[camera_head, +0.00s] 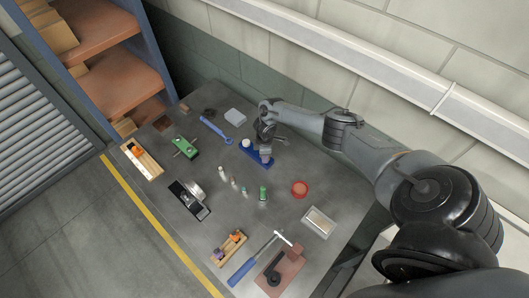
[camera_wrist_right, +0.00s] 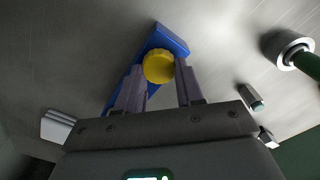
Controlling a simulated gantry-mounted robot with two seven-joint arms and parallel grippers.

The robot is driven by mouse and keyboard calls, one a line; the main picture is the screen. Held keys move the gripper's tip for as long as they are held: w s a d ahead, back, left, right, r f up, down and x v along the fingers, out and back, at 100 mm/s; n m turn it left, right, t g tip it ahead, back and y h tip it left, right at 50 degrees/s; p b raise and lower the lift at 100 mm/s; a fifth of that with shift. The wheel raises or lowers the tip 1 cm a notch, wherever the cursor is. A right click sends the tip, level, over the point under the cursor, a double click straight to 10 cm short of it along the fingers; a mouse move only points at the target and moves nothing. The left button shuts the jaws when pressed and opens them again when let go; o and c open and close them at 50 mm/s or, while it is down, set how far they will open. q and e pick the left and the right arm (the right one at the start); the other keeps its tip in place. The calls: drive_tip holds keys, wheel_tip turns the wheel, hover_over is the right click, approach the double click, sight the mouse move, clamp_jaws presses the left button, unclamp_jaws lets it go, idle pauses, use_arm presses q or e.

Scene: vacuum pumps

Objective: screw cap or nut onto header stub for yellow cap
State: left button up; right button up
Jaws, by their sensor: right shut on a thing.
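My right gripper (camera_wrist_right: 158,78) is shut on the round yellow cap (camera_wrist_right: 158,64), which sits between its two fingertips in the wrist view. The cap is in front of the blue base (camera_wrist_right: 172,38), and the stub under it is hidden. Whether cap and stub touch cannot be told. In the head view, my right arm reaches in from the right to the blue base (camera_head: 249,153) at the back of the table; the cap cannot be made out there. My left gripper is not in view.
A blue wrench (camera_head: 214,128) and a green-based part (camera_head: 186,147) lie left of the blue base. Several small upright parts, including a green bottle-like one (camera_head: 263,193), stand in front. A red round part (camera_head: 299,189) is at the right. The wall rises behind the table.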

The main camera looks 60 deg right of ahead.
drive_tip(key=shift+s+a+r+m+p, duration=0.15)
drive_tip(key=shift+m+p, duration=0.4)
drive_tip(key=shift+m, duration=0.55)
drive_tip(key=shift+m+p, duration=0.5)
drive_tip(key=shift+m, duration=0.2)
drive_tip(key=m+p, duration=0.2)
drive_tip(key=m, duration=0.2)
drive_tip(key=m+p, duration=0.2)
drive_tip(key=m, duration=0.4)
drive_tip(key=shift+a+m, duration=0.1)
drive_tip(key=shift+m, duration=0.2)
drive_tip(key=shift+f+m, duration=0.2)
drive_tip(key=shift+m, duration=0.6)
